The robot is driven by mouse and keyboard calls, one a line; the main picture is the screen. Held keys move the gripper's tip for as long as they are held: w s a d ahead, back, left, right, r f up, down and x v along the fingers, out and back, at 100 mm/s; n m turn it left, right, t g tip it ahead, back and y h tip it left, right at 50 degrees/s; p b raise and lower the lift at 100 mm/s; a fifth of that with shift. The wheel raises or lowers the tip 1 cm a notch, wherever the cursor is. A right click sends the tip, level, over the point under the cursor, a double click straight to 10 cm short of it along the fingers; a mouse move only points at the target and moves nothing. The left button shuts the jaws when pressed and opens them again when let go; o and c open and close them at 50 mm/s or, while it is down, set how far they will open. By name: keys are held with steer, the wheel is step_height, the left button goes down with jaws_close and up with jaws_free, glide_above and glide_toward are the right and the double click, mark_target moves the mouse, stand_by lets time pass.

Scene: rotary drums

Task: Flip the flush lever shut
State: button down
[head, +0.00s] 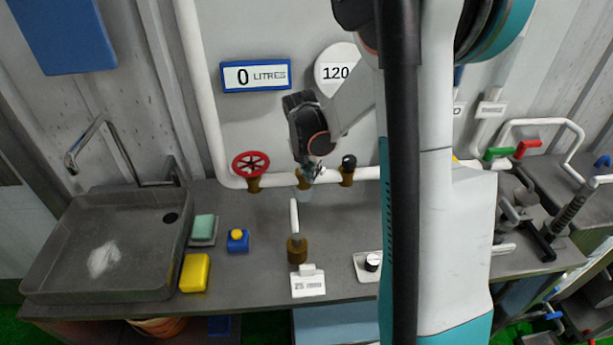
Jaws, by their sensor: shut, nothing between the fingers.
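No label that I can read names the flush lever, so I cannot tell which lever it is. A white upright lever (294,214) stands on a brass body (297,249) on the counter, behind a small white sign. A green handle (498,154) and a red handle (528,148) sit on pipework at the right. My gripper (311,176) is shut and empty. It points down at the middle fitting of the wall pipe, between the red handwheel and the black-knobbed valve, and partly hides that fitting. Whether it touches the fitting cannot be told.
A red handwheel (251,164) and a black-knobbed valve (348,163) flank my gripper on the white pipe (368,173). A grey sink (62,246), yellow block (195,273) and blue box (238,243) stand left. My arm hides much of the counter right of centre.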

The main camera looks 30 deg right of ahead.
mark_target(324, 168)
steer(key=shift+w+d+b, duration=0.15)
steer(key=shift+d+b, duration=0.2)
steer(key=shift+d, duration=0.7)
steer(key=shift+w+d+b, duration=0.1)
steer(key=shift+d+b, duration=0.25)
steer(key=shift+d, duration=0.8)
